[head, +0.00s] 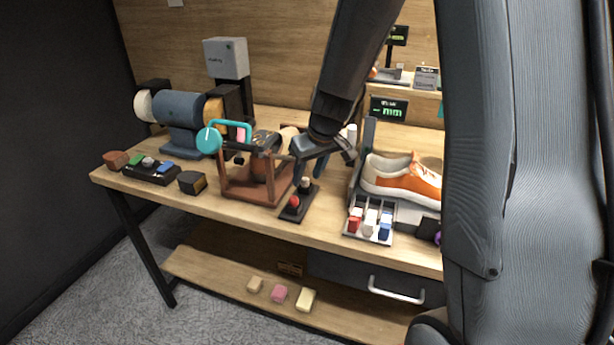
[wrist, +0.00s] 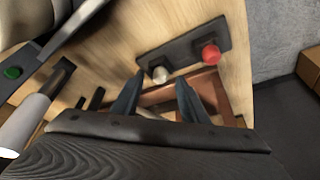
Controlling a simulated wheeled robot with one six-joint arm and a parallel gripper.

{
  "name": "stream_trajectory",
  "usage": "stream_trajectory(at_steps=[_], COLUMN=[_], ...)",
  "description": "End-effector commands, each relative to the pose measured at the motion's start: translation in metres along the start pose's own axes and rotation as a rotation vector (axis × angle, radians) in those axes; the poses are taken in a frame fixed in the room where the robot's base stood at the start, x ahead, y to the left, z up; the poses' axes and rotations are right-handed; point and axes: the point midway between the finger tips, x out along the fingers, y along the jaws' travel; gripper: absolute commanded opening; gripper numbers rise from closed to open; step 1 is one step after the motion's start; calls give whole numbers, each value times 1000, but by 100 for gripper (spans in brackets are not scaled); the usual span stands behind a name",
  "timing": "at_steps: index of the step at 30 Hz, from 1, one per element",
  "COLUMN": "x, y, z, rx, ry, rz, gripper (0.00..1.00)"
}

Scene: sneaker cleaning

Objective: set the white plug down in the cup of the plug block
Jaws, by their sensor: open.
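The plug block (head: 297,208) is a dark narrow bar lying on the bench near its front edge; it also shows in the wrist view (wrist: 183,52). The white plug (head: 305,185) stands at the block's far end in the head view, and its pale round top shows in the wrist view (wrist: 160,74). A red plug (head: 293,202) stands at the block's other end. My gripper (wrist: 160,78) is open, its two dark fingers on either side of the white plug in the wrist view. I see no finger clearly touching the plug. The cup under it is hidden.
A brown wooden frame (head: 268,190) stands close to the left of the block. To the right are a tray of coloured pieces (head: 370,222) and an orange-and-white sneaker (head: 402,180). A bench grinder (head: 180,110) stands at the left.

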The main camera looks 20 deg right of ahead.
Motion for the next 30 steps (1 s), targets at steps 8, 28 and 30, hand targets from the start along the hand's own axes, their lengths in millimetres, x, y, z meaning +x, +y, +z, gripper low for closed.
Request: stream_trajectory(at_steps=[8,28,30], x=[-44,-66,-66], y=[0,0,0], z=[-1,0,1], rx=[-1,1,1], ry=[4,0,-1], rz=[2,0,0], gripper=[40,40,40])
